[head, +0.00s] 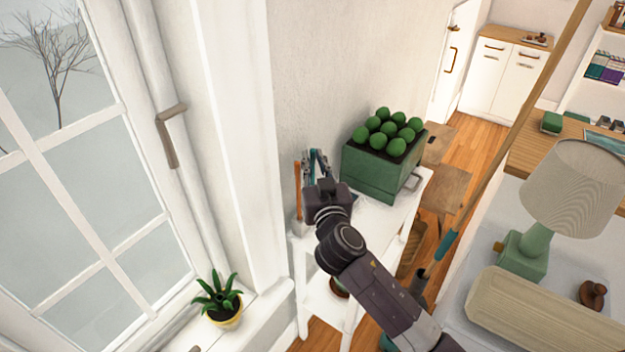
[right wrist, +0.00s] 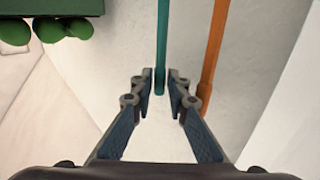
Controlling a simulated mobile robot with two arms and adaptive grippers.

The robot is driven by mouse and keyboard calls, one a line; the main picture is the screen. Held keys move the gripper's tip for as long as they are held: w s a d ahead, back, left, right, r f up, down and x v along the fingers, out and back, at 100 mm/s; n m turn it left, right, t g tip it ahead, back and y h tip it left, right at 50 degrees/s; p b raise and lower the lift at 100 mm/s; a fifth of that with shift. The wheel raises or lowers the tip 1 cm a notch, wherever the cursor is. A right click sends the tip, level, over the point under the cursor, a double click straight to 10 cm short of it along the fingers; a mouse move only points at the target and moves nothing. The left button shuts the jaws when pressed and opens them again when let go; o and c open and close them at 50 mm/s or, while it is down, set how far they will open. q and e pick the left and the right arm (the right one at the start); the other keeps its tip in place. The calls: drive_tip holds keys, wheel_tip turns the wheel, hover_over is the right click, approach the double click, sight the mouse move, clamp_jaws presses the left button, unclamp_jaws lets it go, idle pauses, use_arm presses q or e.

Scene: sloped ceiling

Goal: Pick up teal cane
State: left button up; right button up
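The teal cane (right wrist: 162,40) shows in the right wrist view as a thin straight rod coming down from the top edge. Its lower visible end lies between the two fingertips of my right gripper (right wrist: 160,82). The fingers are apart, with a gap on both sides of the rod, and I see no clear contact. In the head view my right gripper (head: 316,164) is over the white stand by the wall and hides most of the cane. My left gripper is not in view.
An orange cane (right wrist: 213,45) stands just right of the teal one. A green planter box (head: 372,175) with round green plants sits close beside my gripper on the white stand (head: 365,226). A window and a potted plant (head: 219,300) are to the left.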

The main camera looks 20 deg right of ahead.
drive_tip(key=shift+w+d, duration=0.15)
drive_tip(key=shift+w, duration=0.75)
clamp_jaws()
wheel_tip(320, 180, up, 7)
drive_tip(key=p, duration=0.5)
drive_tip(key=shift+p, duration=0.35)
drive_tip(key=shift+s+r+p, duration=0.2)
drive_tip(key=shift+r+p, duration=0.1)
drive_tip(key=s+a+b, duration=0.2)
drive_tip(key=s, duration=1.5)
drive_tip(key=shift+s+a+f, duration=0.15)
drive_tip(key=shift+s+f, duration=0.15)
